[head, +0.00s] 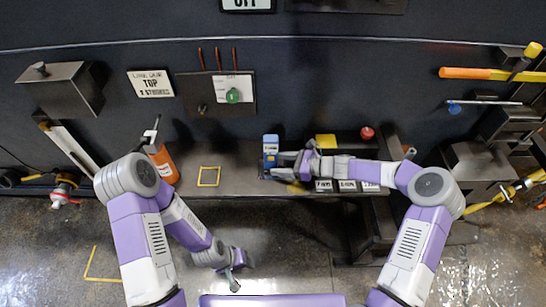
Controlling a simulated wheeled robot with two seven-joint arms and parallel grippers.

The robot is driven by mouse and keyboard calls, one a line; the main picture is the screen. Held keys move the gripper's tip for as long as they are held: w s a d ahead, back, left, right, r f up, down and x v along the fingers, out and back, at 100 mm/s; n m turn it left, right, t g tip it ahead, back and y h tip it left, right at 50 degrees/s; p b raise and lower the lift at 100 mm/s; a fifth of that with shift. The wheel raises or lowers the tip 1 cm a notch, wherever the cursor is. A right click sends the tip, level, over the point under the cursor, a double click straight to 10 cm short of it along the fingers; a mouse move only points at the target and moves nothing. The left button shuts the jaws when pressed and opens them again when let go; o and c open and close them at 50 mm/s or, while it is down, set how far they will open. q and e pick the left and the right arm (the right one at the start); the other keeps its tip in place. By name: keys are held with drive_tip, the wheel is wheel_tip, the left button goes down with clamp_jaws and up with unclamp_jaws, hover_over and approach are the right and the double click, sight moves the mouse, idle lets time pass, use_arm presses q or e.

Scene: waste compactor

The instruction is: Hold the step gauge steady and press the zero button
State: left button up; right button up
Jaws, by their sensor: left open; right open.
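A small blue device with a pale panel, which looks like the step gauge (270,144), stands on the shelf near its middle. My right gripper (279,166) reaches in from the right, with its open fingers at the lower part of the gauge. Whether the fingers touch it or only lie beside it, I cannot tell. The fingers hide part of its lower right side. The zero button is too small to make out. My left gripper (236,284) is open and empty, low in front of the shelf and well away from the gauge.
A yellow square outline (209,177) marks bare shelf left of the gauge. An orange bottle (164,164) stands farther left. A yellow block (326,141) and a red knob (367,133) are behind my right forearm. Small white labels (347,186) line the shelf's front edge.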

use_arm(q)
drive_tip(key=shift+f+b, duration=0.35)
drive_tip(key=shift+f, duration=0.15)
use_arm(e)
drive_tip(key=shift+x, duration=1.45)
drive_tip(key=shift+c, duration=0.3)
drive_tip(key=c, duration=0.7)
use_arm(q)
clamp_jaws()
